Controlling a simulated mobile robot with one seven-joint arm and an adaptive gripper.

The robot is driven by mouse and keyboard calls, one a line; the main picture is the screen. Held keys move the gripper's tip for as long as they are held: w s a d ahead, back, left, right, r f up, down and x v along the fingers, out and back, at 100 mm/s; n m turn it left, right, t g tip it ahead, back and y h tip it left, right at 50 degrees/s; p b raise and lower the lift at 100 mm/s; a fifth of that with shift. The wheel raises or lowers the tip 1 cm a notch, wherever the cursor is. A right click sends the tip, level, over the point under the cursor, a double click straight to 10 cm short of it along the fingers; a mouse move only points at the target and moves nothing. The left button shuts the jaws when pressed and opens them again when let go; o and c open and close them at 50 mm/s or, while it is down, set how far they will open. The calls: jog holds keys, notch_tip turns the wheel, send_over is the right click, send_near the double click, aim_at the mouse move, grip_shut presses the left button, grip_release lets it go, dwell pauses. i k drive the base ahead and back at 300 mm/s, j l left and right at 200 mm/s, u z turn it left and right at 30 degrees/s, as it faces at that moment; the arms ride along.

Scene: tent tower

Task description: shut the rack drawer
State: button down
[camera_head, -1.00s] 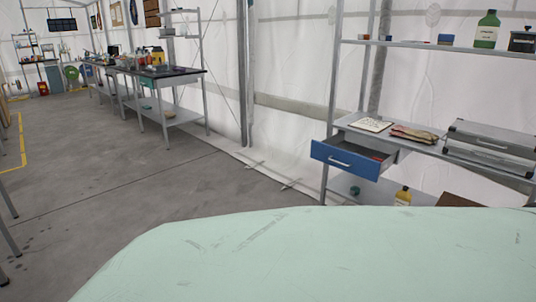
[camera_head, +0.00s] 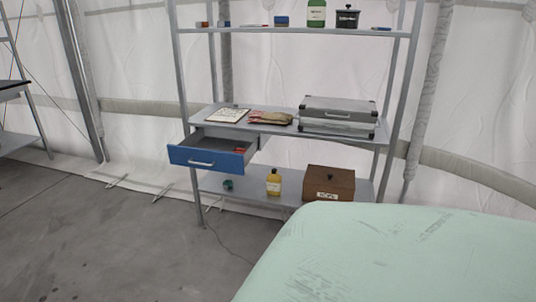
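The rack drawer (camera_head: 206,158) has a blue front with a pale bar handle (camera_head: 201,164). It hangs under the left part of the middle shelf of the grey metal rack (camera_head: 187,95) and is pulled out toward me. Something small and red (camera_head: 239,150) lies inside it; the rest of its contents cannot be made out. My gripper is not in view.
A pale green surface (camera_head: 390,260) fills the lower right foreground. Papers (camera_head: 227,115) and a metal case (camera_head: 337,115) rest on the middle shelf. A yellow bottle (camera_head: 273,183) and brown box (camera_head: 329,184) stand below. The floor (camera_head: 120,250) at front left is clear.

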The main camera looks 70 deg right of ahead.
aim_at(217, 146)
jog(key=z, duration=1.5)
jog(key=i+l, duration=0.25)
jog(key=i, duration=0.25)
jog(key=i+l, duration=0.2)
jog(key=i, duration=0.3)
